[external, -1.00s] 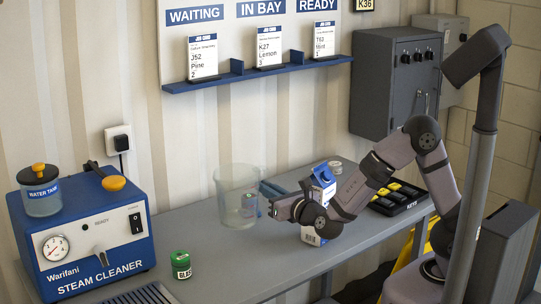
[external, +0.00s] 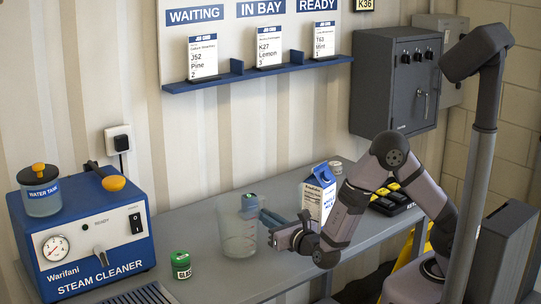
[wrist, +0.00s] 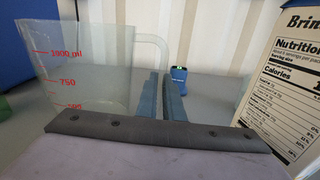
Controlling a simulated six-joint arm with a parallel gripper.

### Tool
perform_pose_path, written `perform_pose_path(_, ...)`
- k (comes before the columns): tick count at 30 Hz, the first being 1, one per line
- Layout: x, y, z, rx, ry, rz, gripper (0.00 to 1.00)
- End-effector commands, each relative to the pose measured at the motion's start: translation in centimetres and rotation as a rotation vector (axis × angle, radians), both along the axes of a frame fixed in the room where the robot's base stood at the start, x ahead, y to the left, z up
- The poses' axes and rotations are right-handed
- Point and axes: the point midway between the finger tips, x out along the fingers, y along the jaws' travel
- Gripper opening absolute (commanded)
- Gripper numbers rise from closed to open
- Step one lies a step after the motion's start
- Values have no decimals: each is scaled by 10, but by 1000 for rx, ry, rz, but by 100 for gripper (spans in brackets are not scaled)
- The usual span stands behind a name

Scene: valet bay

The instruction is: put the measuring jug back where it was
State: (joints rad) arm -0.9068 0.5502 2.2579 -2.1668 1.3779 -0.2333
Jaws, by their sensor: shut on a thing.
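The measuring jug (external: 236,232) is clear with red marks and stands upright at the middle of the grey bench, low at its surface. I cannot tell whether its base touches the bench. In the wrist view the jug (wrist: 85,75) fills the left side, and its handle runs right, to the blue fingers. My gripper (external: 266,217) is on the jug's right side, shut on its handle. In the wrist view the fingers (wrist: 162,90) are close together, and the gripper's body hides the jug's lower part.
A carton (external: 318,196) stands right of my gripper. A small blue green-topped item (wrist: 179,73) is behind the fingers. A black tray (external: 392,203) lies at the right.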

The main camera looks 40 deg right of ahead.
Motion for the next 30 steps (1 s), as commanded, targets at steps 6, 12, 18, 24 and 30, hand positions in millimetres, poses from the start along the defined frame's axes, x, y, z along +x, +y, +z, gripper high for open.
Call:
perform_pose_path(6,0,0,-9,3,-4,0,0)
perform_pose_path(12,0,0,-9,3,-4,0,0)
perform_pose_path(18,0,0,-13,2,-2,0,10)
perform_pose_path(24,0,0,-12,1,-1,0,26)
perform_pose_path(30,0,0,-11,1,-1,0,26)
